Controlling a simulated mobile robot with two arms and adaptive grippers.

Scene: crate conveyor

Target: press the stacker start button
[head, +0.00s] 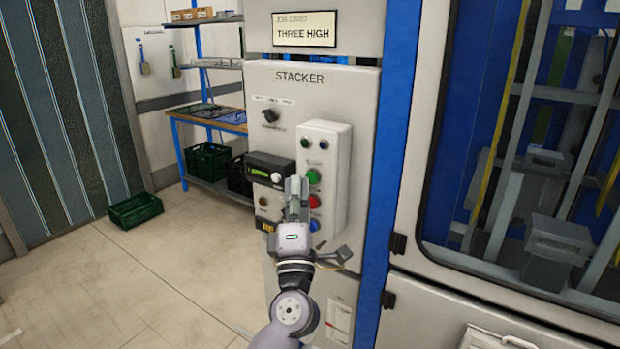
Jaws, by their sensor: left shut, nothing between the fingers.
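The stacker panel (340,90) stands in the middle of the head view, with a raised white button box (338,150) on it. The box carries a green button (313,176), a red button (314,200) and a blue button (313,226) in a column, with two dark knobs above. My left gripper (296,186) is shut and empty, with its fingertips just left of the green button in the picture. I cannot tell whether it touches the panel. My right gripper is not in view.
A small display unit (270,170) and a selector knob (270,115) sit left of the box. A card reading THREE HIGH (305,34) is above. A glazed machine cell (540,150) stands right. Green crate (135,210) lies on the otherwise open floor left.

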